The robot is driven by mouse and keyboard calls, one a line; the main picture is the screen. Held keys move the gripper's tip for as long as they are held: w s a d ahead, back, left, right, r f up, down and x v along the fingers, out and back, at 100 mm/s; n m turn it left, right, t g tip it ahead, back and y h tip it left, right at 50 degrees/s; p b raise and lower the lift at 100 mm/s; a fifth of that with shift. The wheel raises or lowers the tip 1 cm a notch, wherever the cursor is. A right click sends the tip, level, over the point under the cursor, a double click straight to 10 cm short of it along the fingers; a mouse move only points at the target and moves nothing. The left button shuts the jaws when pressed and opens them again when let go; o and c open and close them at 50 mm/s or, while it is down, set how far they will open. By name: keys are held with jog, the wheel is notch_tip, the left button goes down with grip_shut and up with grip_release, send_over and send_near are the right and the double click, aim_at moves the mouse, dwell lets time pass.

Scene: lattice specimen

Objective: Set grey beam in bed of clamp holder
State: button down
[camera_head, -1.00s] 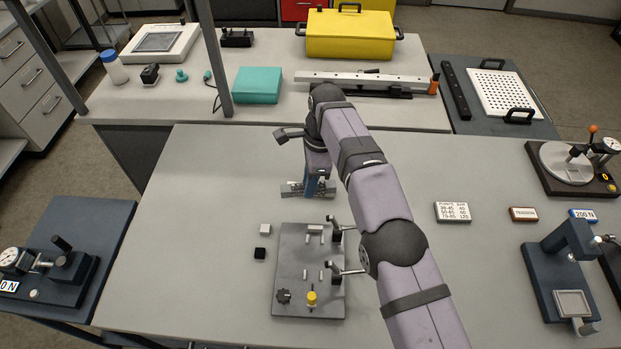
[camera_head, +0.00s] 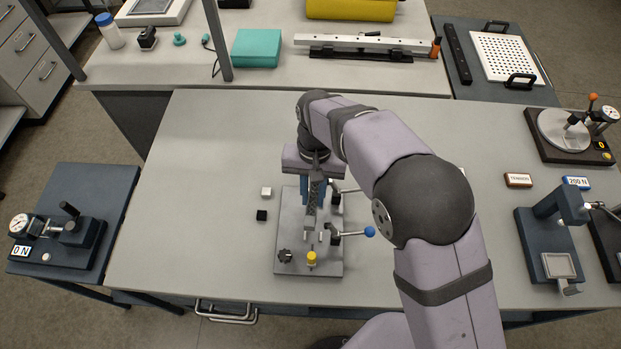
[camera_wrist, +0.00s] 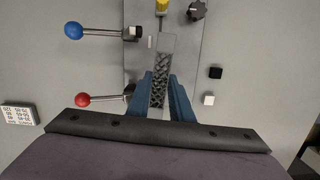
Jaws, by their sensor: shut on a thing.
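The grey beam (camera_wrist: 165,52), a bar with an open lattice middle, is held between the blue fingers of my gripper (camera_wrist: 160,82). In the head view the gripper (camera_head: 314,190) is over the back half of the clamp holder (camera_head: 290,240), with the beam (camera_head: 312,203) running lengthwise along the plate. The holder is a grey plate with a blue-knobbed lever (camera_wrist: 75,30) and a red-knobbed lever (camera_wrist: 82,99) on one side, a yellow knob (camera_head: 311,258) and a black knob (camera_head: 285,256). The arm and fingers hide much of the bed; I cannot tell whether the beam touches it.
A white block (camera_head: 266,192) and a black block (camera_head: 261,215) lie left of the holder. A test stand (camera_head: 560,245) is at the right and a gauge fixture (camera_head: 65,235) at the left. The bench's left part is clear.

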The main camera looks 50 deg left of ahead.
aim_at(314, 210)
jog(key=shift+s+d+n, duration=0.3)
jog(key=shift+d+n, duration=0.2)
jog(key=shift+f, duration=0.15)
jog(key=shift+f+b, duration=2)
jog(key=shift+f, duration=0.5)
jog(key=c, duration=2.5)
grip_release()
jog(key=shift+f+b, duration=0.35)
jog(key=shift+f, duration=0.6)
grip_shut()
jog(key=o, duration=1.5)
grip_release()
jog(key=shift+r, duration=0.15)
